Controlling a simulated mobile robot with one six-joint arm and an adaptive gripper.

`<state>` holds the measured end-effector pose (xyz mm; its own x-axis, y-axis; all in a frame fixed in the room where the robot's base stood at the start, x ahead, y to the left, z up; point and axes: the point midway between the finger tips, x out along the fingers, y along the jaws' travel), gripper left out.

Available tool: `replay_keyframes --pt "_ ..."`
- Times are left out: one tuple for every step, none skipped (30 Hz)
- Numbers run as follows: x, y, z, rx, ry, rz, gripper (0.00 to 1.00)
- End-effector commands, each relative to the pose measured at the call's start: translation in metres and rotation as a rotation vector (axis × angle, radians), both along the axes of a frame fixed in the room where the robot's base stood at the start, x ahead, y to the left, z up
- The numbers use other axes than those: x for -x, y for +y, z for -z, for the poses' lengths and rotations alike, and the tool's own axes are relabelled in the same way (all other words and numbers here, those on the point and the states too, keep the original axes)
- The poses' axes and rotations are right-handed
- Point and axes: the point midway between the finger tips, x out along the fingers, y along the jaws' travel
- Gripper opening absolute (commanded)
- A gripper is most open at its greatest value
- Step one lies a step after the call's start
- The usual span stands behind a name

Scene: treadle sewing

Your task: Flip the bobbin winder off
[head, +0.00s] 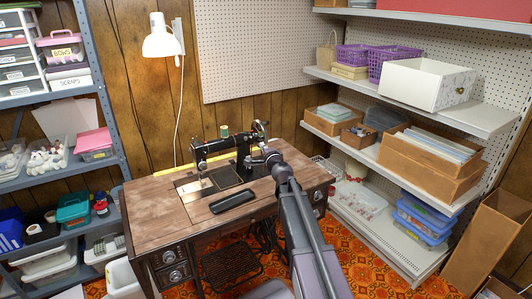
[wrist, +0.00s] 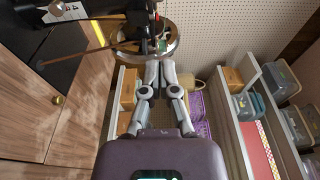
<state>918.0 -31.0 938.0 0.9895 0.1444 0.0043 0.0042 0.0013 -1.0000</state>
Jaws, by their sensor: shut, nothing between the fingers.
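The black sewing machine (head: 222,148) stands on the wooden treadle table, with a green-topped spool on it. My gripper (head: 263,148) is at the machine's right end, beside the handwheel. In the wrist view my gripper (wrist: 160,66) is shut and empty, its fingertips close together by the rim of the metallic handwheel (wrist: 129,42). Small parts with red and green bits (wrist: 161,42) show just past the fingertips; they may belong to the bobbin winder, but its lever position cannot be told. Whether the fingertips touch anything is unclear.
The wooden table top (head: 150,208) is mostly clear, with a dark oblong piece (head: 232,201) near its front. A white lamp (head: 161,42) hangs behind. Shelves with boxes and a purple basket (head: 390,62) stand right; a blue-framed shelf stands left.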

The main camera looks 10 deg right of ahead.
Motion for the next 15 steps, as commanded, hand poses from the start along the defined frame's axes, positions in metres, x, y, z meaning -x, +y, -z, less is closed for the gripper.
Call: replay_keyframes --pt "-0.012 0.001 0.000 0.000 0.000 -0.001 0.00" --pt "-0.017 0.002 0.000 0.000 0.000 -0.001 0.00" --pt "-0.023 0.003 0.000 0.000 0.000 -0.001 0.00" --pt "-0.027 0.003 0.000 0.000 0.000 0.000 0.00" --pt "-0.032 0.004 0.000 0.000 0.000 0.000 0.00" --pt "-0.038 0.005 0.000 0.000 0.000 0.000 0.00" --pt "-0.042 0.005 0.000 0.000 0.000 0.000 0.00" --pt "-0.043 0.010 0.000 0.000 0.000 -0.001 0.00" --pt "-0.045 0.015 0.000 0.000 0.000 -0.001 0.00" --pt "-0.047 0.018 0.000 0.000 0.000 -0.001 0.00" --pt "-0.049 0.021 0.000 0.000 0.000 -0.002 0.00" --pt "-0.051 0.025 0.000 0.000 0.000 -0.002 0.00" --pt "-0.053 0.027 0.000 0.000 0.000 -0.001 0.00" --pt "-0.054 0.029 0.000 0.000 0.000 -0.001 0.00" --pt "-0.056 0.031 0.000 0.000 0.000 0.000 0.00"
